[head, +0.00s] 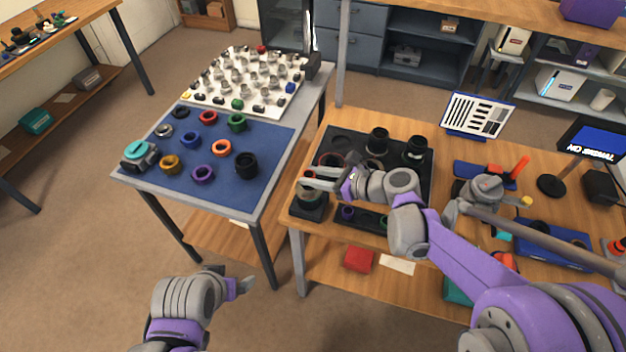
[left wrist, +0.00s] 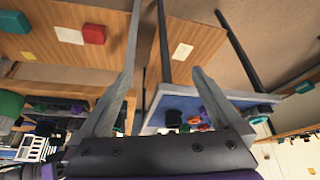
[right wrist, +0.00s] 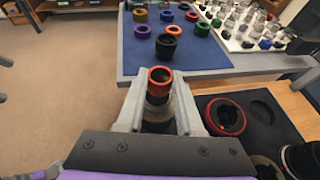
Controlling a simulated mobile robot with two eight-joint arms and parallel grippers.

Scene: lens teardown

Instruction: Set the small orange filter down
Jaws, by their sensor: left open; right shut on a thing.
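The small orange filter (right wrist: 160,75), an orange-rimmed ring, is between the fingertips of my right gripper (right wrist: 158,90) in the right wrist view. The gripper is shut on it. A greyish cylinder (right wrist: 157,113) shows just below the ring; I cannot tell whether they touch. In the head view my right gripper (head: 312,178) is above a black stand (head: 308,207) at the wooden table's left edge, and its fingers mostly hide the filter. My left gripper (head: 240,283) is open and empty, low in front of the tables; its spread fingers show in the left wrist view (left wrist: 162,95).
A blue mat (head: 275,140) on the left table holds several coloured rings, including another orange ring (head: 221,148). A white board (head: 190,95) with small parts lies behind it. A black tray (head: 425,180) with lens parts lies beside my right gripper.

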